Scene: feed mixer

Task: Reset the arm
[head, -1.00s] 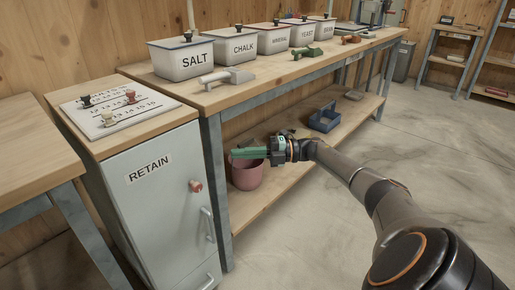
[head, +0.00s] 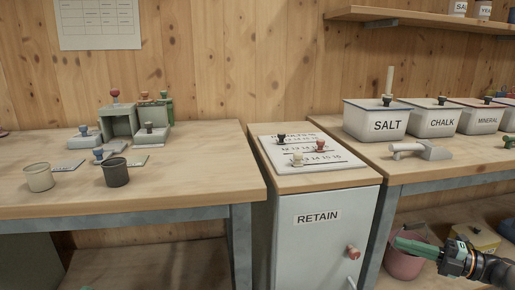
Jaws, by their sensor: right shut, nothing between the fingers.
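My right gripper (head: 408,246) shows at the lower right of the head view, with green fingers pointing left. It is shut and empty. It is in front of the bench on the right, and its fingers overlap the pink bucket (head: 404,266) in the picture. I cannot tell whether they touch it. My right forearm runs off the lower right corner. My left gripper is out of view.
The grey RETAIN cabinet (head: 318,247) stands between two benches, with a numbered board (head: 297,148) on top. SALT (head: 387,124) and CHALK (head: 438,120) bins and a scoop (head: 422,150) are on the right bench. The left bench (head: 200,168) holds two cups and small stands.

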